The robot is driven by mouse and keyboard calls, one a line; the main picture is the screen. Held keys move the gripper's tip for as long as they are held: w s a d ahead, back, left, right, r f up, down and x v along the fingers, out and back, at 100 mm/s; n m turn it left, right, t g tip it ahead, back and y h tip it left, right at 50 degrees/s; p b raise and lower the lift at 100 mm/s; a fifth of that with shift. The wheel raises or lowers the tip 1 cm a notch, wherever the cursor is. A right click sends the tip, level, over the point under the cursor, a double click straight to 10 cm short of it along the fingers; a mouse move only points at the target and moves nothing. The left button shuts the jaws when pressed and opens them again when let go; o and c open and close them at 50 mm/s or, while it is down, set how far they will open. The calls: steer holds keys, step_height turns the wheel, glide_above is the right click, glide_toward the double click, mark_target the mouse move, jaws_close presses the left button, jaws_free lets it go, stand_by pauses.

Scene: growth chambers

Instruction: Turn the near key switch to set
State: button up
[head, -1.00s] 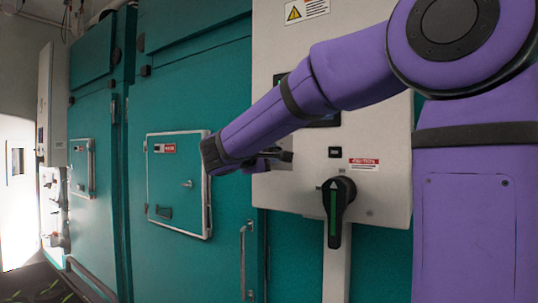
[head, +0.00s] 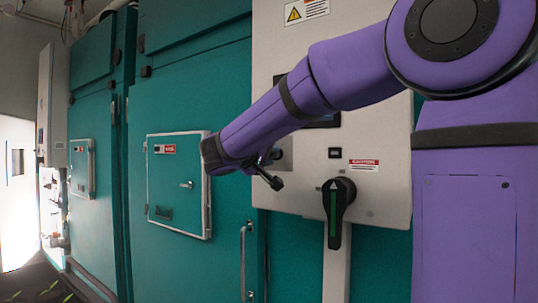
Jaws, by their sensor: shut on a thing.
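The near key switch sits on a small grey plate (head: 284,152) at the lower left of the pale control box (head: 383,198). The key itself is hidden behind my gripper (head: 269,168). My gripper reaches in from the right and is shut on the key switch at the plate's left side. The jaws are tilted, with one dark finger end pointing down and to the right. The switch's marks and the key's exact angle cannot be seen.
A black rotary handle with a green stripe (head: 338,206) hangs below and right of my gripper. A teal door with a framed hatch (head: 178,185) and a metal pull handle (head: 246,262) lies left. Another control box (head: 55,110) stands far left.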

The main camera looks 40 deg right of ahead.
stand_by(0.4)
steer(key=o, duration=0.9)
steer(key=shift+a, duration=0.1)
steer(key=v, duration=1)
steer(key=shift+s+a, duration=0.15)
steer(key=shift+a, duration=0.2)
steer(key=s+d+f+n+g+y, duration=0.2)
steer(key=s+d+f+g+y, duration=0.1)
steer(key=s+f+y, duration=1.05)
steer(key=s+a+f+y, duration=0.1)
steer(key=s+a+f, duration=0.1)
steer(key=s, duration=0.1)
steer(key=s+a+f+t+y, duration=0.1)
steer(key=s+a+f, duration=0.1)
steer(key=s, duration=0.1)
steer(key=s+a+f+t+y, duration=0.1)
steer(key=s+a+f, duration=0.1)
steer(key=s, duration=0.1)
steer(key=shift+s+y, duration=0.15)
steer(key=shift+y, duration=0.1)
